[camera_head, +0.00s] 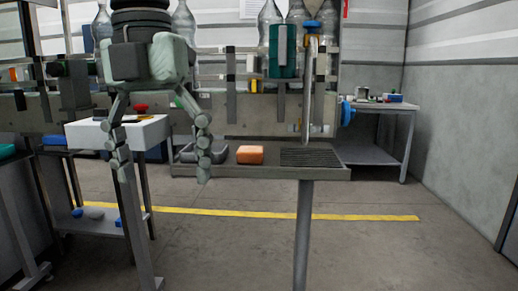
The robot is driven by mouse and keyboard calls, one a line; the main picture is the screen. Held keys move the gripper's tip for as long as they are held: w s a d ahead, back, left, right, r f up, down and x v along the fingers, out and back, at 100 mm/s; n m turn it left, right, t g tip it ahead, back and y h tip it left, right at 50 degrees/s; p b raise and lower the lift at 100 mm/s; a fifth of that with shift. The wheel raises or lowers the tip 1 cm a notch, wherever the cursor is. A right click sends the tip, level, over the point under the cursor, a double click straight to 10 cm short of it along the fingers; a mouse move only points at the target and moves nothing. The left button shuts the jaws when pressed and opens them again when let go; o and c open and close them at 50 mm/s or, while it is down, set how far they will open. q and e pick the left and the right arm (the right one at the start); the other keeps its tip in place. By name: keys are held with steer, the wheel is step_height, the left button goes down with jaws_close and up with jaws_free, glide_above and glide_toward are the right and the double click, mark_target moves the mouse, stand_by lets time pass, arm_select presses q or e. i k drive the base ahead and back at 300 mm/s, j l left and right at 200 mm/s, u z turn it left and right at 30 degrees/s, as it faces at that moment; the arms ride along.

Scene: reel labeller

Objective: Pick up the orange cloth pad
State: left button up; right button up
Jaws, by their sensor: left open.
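The orange cloth pad (250,155) lies on the narrow grey shelf (330,174) in the middle of the view. It is a small block shape and nothing covers it. My left gripper (161,176) hangs down from the top left with its two fingers spread wide and nothing between them. Its right finger is to the left of the pad, apart from it in the picture, in front of a dark grey tray. My right gripper does not show.
A black grate (309,157) lies right of the pad, by an upright metal post. A grey tray (219,153) lies left of the pad, partly behind my finger. A white-topped table (90,132) stands left. A workbench (385,106) stands at the back right.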

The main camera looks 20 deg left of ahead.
mark_target(245, 154)
steer(key=i, duration=1.15)
